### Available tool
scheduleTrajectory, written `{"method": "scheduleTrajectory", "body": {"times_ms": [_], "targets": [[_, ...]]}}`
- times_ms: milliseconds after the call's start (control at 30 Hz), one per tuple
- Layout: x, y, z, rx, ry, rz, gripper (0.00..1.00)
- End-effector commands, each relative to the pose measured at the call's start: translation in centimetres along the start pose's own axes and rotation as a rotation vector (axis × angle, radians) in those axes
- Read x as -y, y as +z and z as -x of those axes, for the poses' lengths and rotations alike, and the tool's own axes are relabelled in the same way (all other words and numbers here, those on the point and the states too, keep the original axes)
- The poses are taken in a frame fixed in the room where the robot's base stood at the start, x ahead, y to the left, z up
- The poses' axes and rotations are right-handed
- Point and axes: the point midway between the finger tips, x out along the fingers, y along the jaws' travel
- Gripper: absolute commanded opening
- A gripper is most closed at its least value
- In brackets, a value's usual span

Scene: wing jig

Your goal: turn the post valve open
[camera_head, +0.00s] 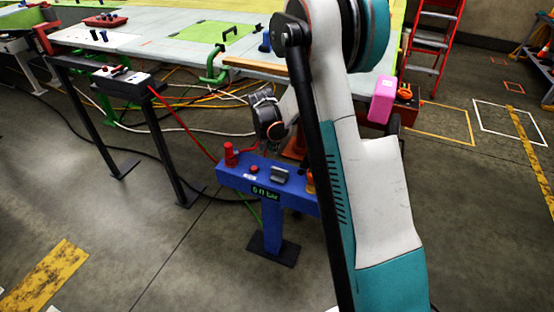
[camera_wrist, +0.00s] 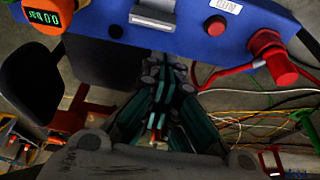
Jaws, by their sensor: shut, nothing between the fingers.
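The blue post (camera_head: 235,177) stands on the floor in front of the long table. Its top carries a red cylindrical fitting (camera_head: 229,154) at the left, a small red button (camera_head: 254,168), a grey block-like handle (camera_head: 280,175) and an orange part half hidden by my arm. In the wrist view the red fitting (camera_wrist: 270,55) is at the upper right and the grey handle (camera_wrist: 150,16) at the top. My gripper (camera_wrist: 168,68) is shut and empty, apart from the post's parts. I cannot tell which part is the valve.
The long table (camera_head: 150,40) with a green panel (camera_head: 205,32) lies behind the post. A dark box on legs (camera_head: 122,85) stands left, with a red hose (camera_head: 180,122) running to the post. Cables cross the floor. A pink block (camera_head: 382,100) is right of my arm.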

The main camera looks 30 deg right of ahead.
Motion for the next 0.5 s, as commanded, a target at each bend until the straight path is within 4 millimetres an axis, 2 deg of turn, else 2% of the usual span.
{"method": "scheduleTrajectory", "body": {"times_ms": [267,500], "targets": [[-0.1,0.0,-2.4,0.002,0.006,-0.011,0.0],[-0.1,0.1,-6.7,0.002,0.006,-0.011,0.0]]}}
